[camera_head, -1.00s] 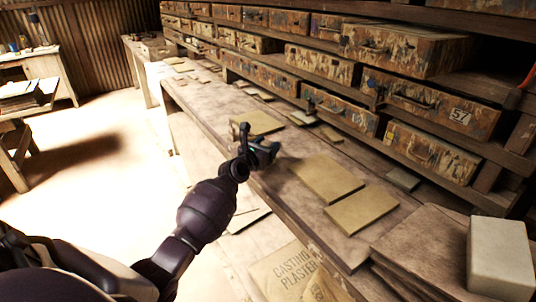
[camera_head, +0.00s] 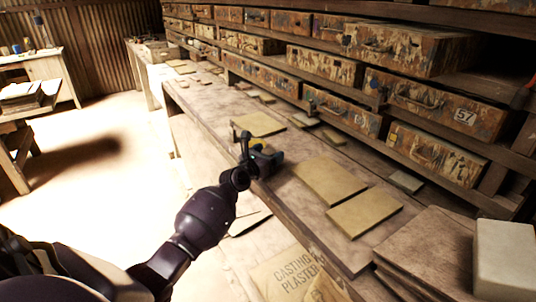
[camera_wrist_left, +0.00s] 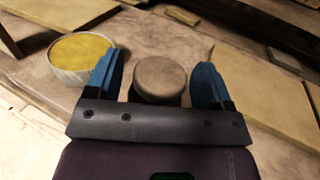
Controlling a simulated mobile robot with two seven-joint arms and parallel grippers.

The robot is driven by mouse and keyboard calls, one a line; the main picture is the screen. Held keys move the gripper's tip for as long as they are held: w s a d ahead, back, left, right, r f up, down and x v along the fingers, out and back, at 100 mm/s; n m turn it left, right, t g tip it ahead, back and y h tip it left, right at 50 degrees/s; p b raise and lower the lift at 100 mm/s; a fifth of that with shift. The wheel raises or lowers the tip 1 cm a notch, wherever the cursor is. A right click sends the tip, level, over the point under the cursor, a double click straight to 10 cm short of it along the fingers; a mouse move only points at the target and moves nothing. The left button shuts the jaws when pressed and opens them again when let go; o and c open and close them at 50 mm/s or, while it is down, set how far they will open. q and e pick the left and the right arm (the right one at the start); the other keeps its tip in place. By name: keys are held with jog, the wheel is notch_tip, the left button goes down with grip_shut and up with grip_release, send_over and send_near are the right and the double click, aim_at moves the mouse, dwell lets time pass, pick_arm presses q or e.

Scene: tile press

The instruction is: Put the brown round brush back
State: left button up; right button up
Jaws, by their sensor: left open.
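A round, flat-topped brown thing (camera_wrist_left: 162,78), which looks like the brown round brush seen from above, stands on the bench. My left gripper (camera_wrist_left: 160,75) is open, with one blue finger on each side of it. I cannot tell whether the fingers touch it. In the head view my left gripper (camera_head: 266,160) is low over the bench's front edge, and the brush is hidden there. My right gripper is not in view.
A pale bowl of yellow material (camera_wrist_left: 85,56) is just left of the left finger. Flat tan slabs (camera_head: 328,180) lie on the bench (camera_head: 290,208). Worn drawers (camera_head: 428,104) line the back. A pale block (camera_head: 503,258) sits at the right.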

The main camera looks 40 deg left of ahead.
pick_arm(q)
jog(key=shift+r, duration=0.2)
jog(key=shift+s, duration=0.25)
jog(key=s+p, duration=0.2)
jog(key=s, duration=1)
jog(key=s+d+f+n+g, duration=0.2)
jog(key=s+d+f+n, duration=0.3)
jog(key=s+n, duration=0.4)
jog(key=s+d+f+n+g, duration=0.2)
jog(key=s+d+f+n, duration=0.4)
jog(key=n, duration=0.8)
jog(key=s+d+f+n+g, duration=0.2)
jog(key=s+d+f+n, duration=0.3)
jog(key=s+f+n, duration=0.3)
jog(key=s+n, duration=0.4)
jog(key=shift+s+d+f+g, duration=0.15)
jog(key=shift+s+f+g, duration=0.15)
jog(key=shift+f+g, duration=0.1)
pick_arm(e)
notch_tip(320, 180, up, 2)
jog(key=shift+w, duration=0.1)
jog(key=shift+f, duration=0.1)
